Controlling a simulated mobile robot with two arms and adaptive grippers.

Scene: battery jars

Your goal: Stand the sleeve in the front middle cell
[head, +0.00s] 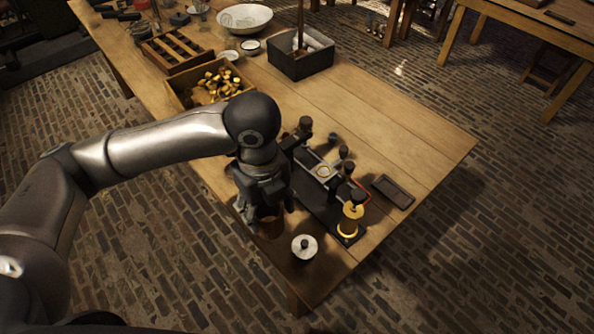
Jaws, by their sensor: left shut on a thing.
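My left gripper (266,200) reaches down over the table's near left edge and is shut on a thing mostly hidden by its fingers. A brownish round piece, seemingly the sleeve (270,227), shows just below the fingertips. I cannot tell whether its lower end touches anything. To the right of the gripper stands a long dark stand (323,207) with black-knobbed posts and a pale square piece. The separate cells cannot be made out, as my arm and gripper cover part of that area. My right gripper is not in view.
A brass spool-like piece (350,220) stands at the stand's near end. A pale round lid with a black knob (304,247) is near the table's front edge. A small dark tray (393,192) lies right. A box of brass pieces (180,99) is behind.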

